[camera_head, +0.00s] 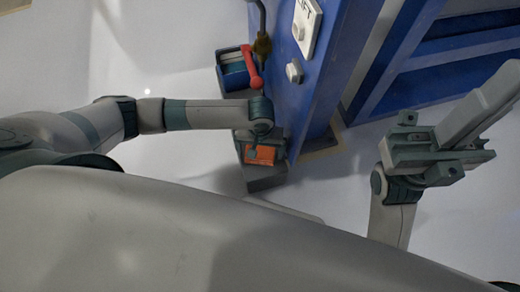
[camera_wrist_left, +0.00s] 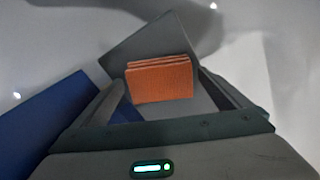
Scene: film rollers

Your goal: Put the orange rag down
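The folded orange rag (camera_head: 261,154) lies in the low grey tray (camera_head: 266,182) beside the blue machine. In the left wrist view the rag (camera_wrist_left: 161,80) shows its layered edge up, with the grey tray (camera_wrist_left: 150,40) behind it. My left gripper (camera_head: 262,140) is directly over the tray. Its fingers stand wide apart on either side of the rag, and the gripper looks open. Whether a fingertip touches the rag is unclear. My right gripper (camera_head: 465,125) is off to the right, away from the rag, and its finger gap is not clear.
A blue bin (camera_head: 233,75) stands just beyond the tray, with a red handle-like part (camera_head: 251,68) by it. The tall blue machine (camera_head: 305,75) with white switches rises close to the right of the tray. Pale floor (camera_head: 180,60) is clear to the left.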

